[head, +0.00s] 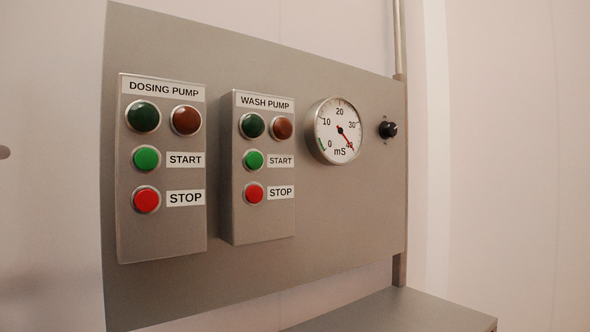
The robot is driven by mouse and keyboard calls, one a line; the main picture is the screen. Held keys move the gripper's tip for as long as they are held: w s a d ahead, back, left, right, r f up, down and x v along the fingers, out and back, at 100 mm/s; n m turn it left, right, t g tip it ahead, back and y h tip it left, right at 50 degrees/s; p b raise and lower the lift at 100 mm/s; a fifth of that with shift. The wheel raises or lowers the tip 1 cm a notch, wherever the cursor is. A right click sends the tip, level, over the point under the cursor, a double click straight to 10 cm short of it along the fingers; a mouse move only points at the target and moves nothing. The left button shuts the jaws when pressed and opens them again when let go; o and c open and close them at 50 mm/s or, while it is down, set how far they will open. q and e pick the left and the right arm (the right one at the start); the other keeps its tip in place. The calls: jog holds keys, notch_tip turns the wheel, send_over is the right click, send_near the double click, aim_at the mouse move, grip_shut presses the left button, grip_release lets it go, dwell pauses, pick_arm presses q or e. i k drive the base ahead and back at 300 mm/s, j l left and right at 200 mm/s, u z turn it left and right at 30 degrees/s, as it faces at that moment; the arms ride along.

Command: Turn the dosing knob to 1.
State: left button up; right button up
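A small black knob (388,130) sits on the grey panel at the right, beside the gauge. No label or position marks for it can be read, so its setting cannot be told. The dosing pump box (162,230) is on the left of the panel, with a green START button (146,158), a red STOP button (146,199) and two dark lamps above, one green and one red-brown. Neither of my grippers shows in the head view.
The wash pump box (264,222) has similar lamps and buttons. A round mS gauge (338,131) has its red-tipped needle near 40. A grey ledge (410,312) juts out below the panel at lower right. The space before the panel is clear.

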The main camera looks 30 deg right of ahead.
aim_at(387, 130)
jog(key=z, duration=1.5)
